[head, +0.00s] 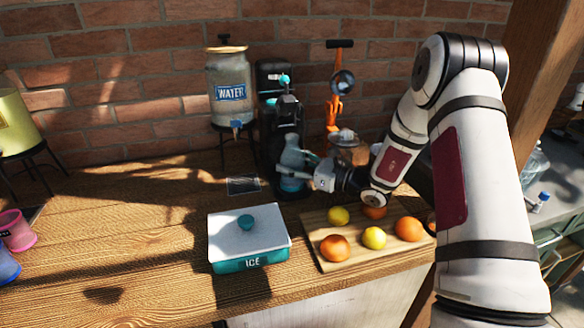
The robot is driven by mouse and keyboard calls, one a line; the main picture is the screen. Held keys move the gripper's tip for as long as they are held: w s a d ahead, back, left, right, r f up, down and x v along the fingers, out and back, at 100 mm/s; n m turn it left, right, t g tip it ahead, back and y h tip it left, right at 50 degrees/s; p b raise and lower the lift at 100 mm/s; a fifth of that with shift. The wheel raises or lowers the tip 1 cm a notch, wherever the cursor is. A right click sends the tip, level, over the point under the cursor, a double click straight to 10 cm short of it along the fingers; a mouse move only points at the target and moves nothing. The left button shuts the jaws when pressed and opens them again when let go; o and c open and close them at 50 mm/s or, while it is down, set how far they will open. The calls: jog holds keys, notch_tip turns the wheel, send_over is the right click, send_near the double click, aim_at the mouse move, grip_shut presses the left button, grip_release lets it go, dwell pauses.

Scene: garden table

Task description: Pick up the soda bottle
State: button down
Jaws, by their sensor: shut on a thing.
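The soda bottle (291,158) is a translucent bluish bottle with a teal lower part. It stands upright or nearly so at the front of a black soda machine (269,115) with teal parts. My gripper (303,173) reaches in from the right, roughly level, and is shut on the bottle's side. The fingers are small and partly blend with the bottle. I cannot tell whether the bottle's base touches the table or the machine.
A wooden board (335,262) with oranges and lemons lies below my arm. A white-lidded ice box (250,238) stands left of it. A water dispenser (230,90) and an orange juicer press (335,95) stand behind.

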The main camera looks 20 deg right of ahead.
aim_at(297, 142)
jog(key=shift+s+r, duration=0.1)
jog(key=shift+r, duration=0.1)
jog(key=shift+s+r, duration=0.1)
jog(key=shift+r, duration=3.35)
jog(key=s, duration=1.9)
jog(key=shift+s+f, duration=0.15)
jog(key=shift+s, duration=0.1)
jog(key=shift+s, duration=0.1)
